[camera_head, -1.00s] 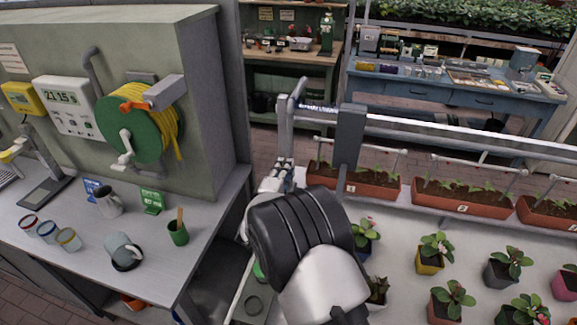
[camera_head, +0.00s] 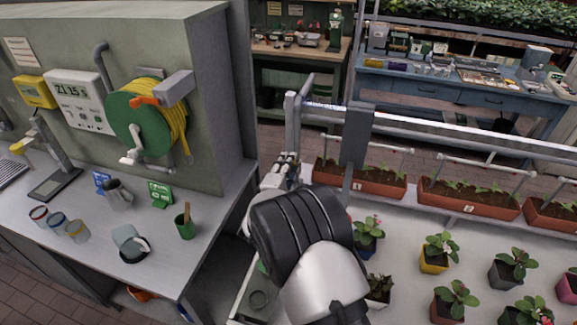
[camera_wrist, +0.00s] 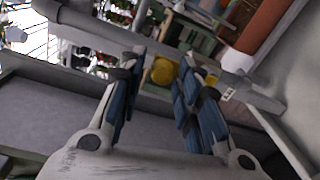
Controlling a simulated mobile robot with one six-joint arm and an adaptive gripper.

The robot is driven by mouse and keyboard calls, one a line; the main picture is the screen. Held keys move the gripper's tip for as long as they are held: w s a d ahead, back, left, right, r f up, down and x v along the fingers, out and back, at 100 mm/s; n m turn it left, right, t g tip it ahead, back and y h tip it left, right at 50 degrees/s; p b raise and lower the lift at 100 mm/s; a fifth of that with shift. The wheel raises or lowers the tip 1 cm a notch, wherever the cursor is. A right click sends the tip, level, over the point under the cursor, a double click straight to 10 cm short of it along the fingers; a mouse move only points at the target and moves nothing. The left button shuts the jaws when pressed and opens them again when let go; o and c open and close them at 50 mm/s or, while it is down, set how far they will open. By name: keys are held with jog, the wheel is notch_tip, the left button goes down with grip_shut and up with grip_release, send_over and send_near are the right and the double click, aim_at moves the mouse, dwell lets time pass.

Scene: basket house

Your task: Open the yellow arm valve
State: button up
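A round yellow piece (camera_wrist: 163,70) shows between my fingertips in the wrist view, against a grey pipe (camera_wrist: 100,28). It may be the yellow valve; I cannot tell its handle position or whether the fingers touch it. My gripper (camera_wrist: 160,62) is open, with a finger on each side of the yellow piece in the picture. In the head view my gripper (camera_head: 285,165) is below the left end of the grey pipe frame (camera_head: 292,110), and my black and white wrist hides what lies behind it. No yellow valve shows there.
A bench (camera_head: 90,230) with cups stands left, under a green hose reel (camera_head: 138,118). Numbered planters (camera_head: 365,182) line the back of the white plant table (camera_head: 400,285), which holds several potted plants. The horizontal rail (camera_head: 450,128) runs above the planters.

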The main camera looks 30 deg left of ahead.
jog(key=shift+o, duration=0.6)
jog(key=shift+d, duration=0.1)
jog(key=f+v, duration=0.1)
jog(key=v, duration=1)
jog(key=shift+s+r, duration=0.45)
